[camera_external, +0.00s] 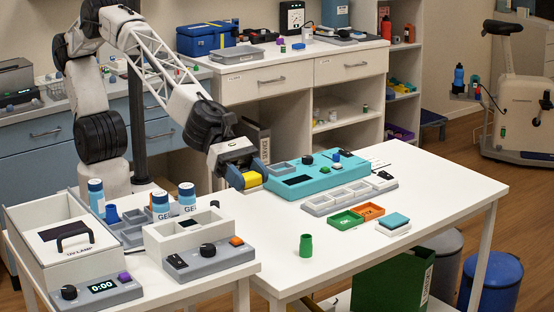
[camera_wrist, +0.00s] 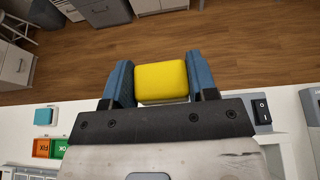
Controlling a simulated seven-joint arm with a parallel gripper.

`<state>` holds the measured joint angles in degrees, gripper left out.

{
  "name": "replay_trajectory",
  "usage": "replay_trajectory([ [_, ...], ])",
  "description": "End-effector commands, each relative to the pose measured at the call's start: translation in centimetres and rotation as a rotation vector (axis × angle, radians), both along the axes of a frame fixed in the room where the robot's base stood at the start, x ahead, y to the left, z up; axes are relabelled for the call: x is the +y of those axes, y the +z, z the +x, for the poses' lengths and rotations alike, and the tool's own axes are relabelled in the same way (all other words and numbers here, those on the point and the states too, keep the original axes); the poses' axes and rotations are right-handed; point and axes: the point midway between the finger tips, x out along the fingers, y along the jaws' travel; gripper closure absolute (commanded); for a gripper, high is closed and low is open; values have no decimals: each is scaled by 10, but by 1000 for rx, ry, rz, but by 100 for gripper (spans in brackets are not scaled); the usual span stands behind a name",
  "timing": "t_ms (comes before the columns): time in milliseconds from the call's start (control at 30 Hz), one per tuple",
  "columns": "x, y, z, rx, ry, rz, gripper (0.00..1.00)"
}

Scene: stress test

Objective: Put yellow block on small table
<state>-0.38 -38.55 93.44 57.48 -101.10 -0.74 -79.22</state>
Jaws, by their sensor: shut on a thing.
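The yellow block (camera_external: 252,180) is held between the blue fingers of my gripper (camera_external: 249,177). In the wrist view the yellow block (camera_wrist: 161,83) fills the space between both fingertips of my gripper (camera_wrist: 160,78). In the external view my gripper is beside the left end of a teal device, near the back left of the larger white table (camera_external: 440,190). The wrist view shows wooden floor behind the block. A smaller white table (camera_external: 172,287) stands at the front left, below and left of my gripper, with much of its top covered by equipment.
The teal device (camera_external: 318,170), grey trays (camera_external: 350,194), green bin (camera_external: 346,220), orange bin (camera_external: 370,211) and green cup (camera_external: 306,245) are on the larger table. A UV lamp box (camera_external: 65,250), grey-white device (camera_external: 200,250) and bottles (camera_external: 187,197) crowd the smaller table.

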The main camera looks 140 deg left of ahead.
Motion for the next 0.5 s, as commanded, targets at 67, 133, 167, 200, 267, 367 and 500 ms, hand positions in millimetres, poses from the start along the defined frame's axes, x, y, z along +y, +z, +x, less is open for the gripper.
replay_trajectory([
  [67, 8, -3, 0, -1, 20, 0, 70],
  [133, 11, -5, 0, 0, 27, 2, 70],
  [167, 12, -6, 0, 1, 31, 1, 70],
  [200, 14, -6, 0, 1, 35, 2, 70],
  [267, 16, -8, 0, 2, 42, 1, 70],
  [367, 21, -10, 0, 1, 54, 2, 70],
  [500, 32, -15, 0, 1, 81, 2, 70],
])
